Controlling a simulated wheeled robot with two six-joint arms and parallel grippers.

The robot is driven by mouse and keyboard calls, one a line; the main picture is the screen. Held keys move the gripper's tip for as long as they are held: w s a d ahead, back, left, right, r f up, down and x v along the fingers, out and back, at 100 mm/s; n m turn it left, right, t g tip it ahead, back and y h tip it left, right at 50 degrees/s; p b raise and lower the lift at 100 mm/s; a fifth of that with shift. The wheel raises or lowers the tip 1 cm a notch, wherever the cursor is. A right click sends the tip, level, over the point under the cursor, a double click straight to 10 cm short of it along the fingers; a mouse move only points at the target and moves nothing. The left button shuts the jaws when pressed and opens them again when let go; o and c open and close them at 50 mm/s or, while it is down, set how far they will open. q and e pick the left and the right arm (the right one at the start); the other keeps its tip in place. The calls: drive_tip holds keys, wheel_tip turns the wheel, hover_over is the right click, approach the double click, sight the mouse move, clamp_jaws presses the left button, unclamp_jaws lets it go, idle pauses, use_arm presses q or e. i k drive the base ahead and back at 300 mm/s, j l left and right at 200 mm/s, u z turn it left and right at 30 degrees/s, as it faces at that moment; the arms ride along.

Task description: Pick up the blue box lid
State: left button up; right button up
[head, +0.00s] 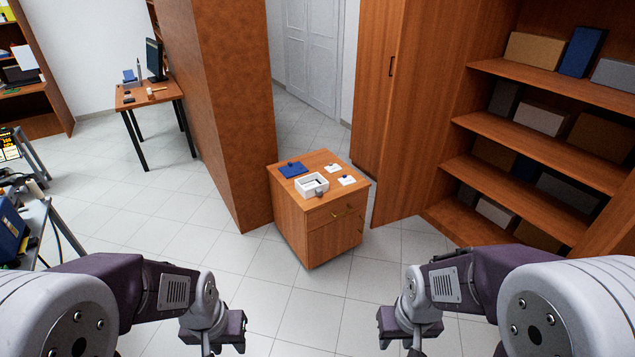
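The blue box lid (293,171) lies flat on top of a small wooden cabinet (290,203), at the back left of its top. It is a flat blue plate with a small dark knob. My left gripper (212,345) is low in the head view, in front of and left of the cabinet, well apart from the lid. My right gripper (410,345) is low on the right side, also far from the lid. The fingers of both grippers are cut off or too unclear to tell their opening.
A white open box (312,185) stands beside the lid, with small white pieces (347,180) to its right. A tall wooden panel (225,110) rises left of the cabinet. Shelves (540,120) stand at right, a cluttered bench (30,225) at left. The floor before the cabinet is clear.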

sight(291, 167)
drive_tip(key=i+l, duration=0.3)
drive_tip(key=i, duration=0.15)
drive_tip(key=i+l, duration=0.3)
drive_tip(key=i, duration=0.15)
drive_tip(key=i+l, duration=0.35)
drive_tip(key=i, duration=0.15)
